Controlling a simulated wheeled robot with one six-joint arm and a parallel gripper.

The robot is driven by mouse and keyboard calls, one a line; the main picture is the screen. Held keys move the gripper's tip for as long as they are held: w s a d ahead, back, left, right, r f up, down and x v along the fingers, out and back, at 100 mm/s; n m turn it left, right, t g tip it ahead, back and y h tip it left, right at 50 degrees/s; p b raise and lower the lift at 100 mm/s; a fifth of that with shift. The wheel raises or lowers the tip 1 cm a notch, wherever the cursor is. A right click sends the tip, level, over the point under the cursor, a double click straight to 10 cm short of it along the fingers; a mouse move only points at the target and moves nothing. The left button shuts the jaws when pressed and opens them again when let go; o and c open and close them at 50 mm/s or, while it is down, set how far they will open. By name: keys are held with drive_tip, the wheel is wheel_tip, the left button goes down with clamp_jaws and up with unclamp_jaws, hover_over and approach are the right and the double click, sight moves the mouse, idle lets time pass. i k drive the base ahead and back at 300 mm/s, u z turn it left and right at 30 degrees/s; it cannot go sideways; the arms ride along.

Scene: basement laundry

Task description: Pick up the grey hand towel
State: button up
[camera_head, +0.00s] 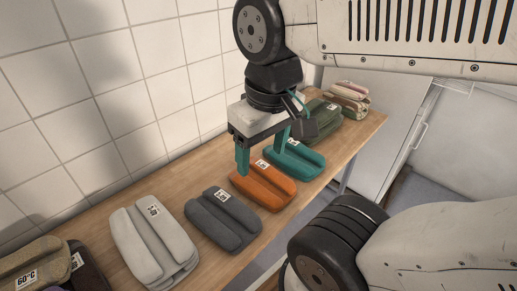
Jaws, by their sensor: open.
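Two folded towels in the head view are grey: a light grey one (135,238) and a smaller dark slate-grey one (218,222) to its right. Both lie flat on the wooden table, each with a small white label. My gripper (261,163) is open, with its teal fingers pointing down over the folded orange towel (262,188). I cannot tell whether the fingertips touch the orange towel.
A teal towel (298,165), a dark green towel (322,122) and a striped cream stack (349,96) lie farther along the table (365,133). Brown and dark towels (35,270) lie at lower left. The tiled wall (100,90) borders the table's left side.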

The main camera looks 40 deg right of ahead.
sight(221, 215)
drive_tip(key=u, duration=0.55)
drive_tip(key=k, duration=1)
drive_tip(key=z, duration=0.4)
